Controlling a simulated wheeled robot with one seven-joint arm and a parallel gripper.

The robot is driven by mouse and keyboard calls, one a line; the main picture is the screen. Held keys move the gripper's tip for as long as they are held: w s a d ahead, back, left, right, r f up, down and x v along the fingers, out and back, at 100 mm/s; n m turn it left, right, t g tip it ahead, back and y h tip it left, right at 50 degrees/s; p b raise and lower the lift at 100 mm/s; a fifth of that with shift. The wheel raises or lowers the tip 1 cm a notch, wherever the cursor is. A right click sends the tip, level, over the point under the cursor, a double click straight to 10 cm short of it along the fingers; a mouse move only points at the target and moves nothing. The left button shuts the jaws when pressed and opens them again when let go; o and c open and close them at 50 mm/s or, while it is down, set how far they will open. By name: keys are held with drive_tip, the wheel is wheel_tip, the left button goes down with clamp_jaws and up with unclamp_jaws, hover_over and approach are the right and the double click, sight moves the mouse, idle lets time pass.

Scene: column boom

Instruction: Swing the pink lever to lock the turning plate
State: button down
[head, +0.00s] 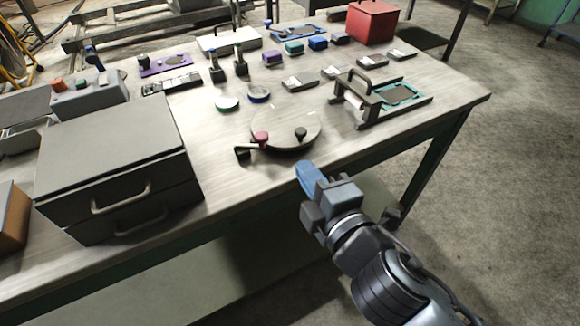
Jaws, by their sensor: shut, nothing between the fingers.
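The turning plate (285,127) is a round, pale grey disc near the front edge of the workbench, with a dark knob (300,134) standing on it. The pink lever (261,137) has a pink knob and sits at the plate's front left rim, with a pale arm and a dark block beside it. Whether the lever engages the plate is too small to tell. My gripper (308,178) has blue fingers, is shut and empty, and is at the bench's front edge, to the right of and nearer than the lever, apart from it and the plate.
A grey drawer box (110,160) with handles stands left of the plate. A dark frame with a handle and teal tray (398,95) stands to the right. Small blocks and dishes lie behind, with a red box (371,22) at the back. The bench front right is bare.

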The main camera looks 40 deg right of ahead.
drive_tip(key=shift+s+d+r, duration=0.1)
drive_tip(key=shift+s+d, duration=0.05)
drive_tip(key=shift+s, duration=0.6)
drive_tip(key=shift+s+d+r, duration=0.1)
drive_tip(key=shift+s+d, duration=0.05)
drive_tip(key=shift+s, duration=0.55)
drive_tip(key=s+a+m+y, duration=0.2)
drive_tip(key=s+m, duration=0.4)
drive_tip(key=s, duration=0.4)
drive_tip(key=s+a+f+m+g+y, duration=0.1)
drive_tip(key=s+a+m+y, duration=0.1)
drive_tip(key=s+m, duration=0.5)
drive_tip(key=s, duration=0.4)
drive_tip(key=shift+s+a+y, duration=0.2)
drive_tip(key=shift+a+y, duration=0.1)
drive_tip(key=shift+y, duration=0.1)
drive_tip(key=c, duration=1.8)
unclamp_jaws()
drive_tip(key=shift+f, duration=0.1)
drive_tip(key=shift+c, duration=0.2)
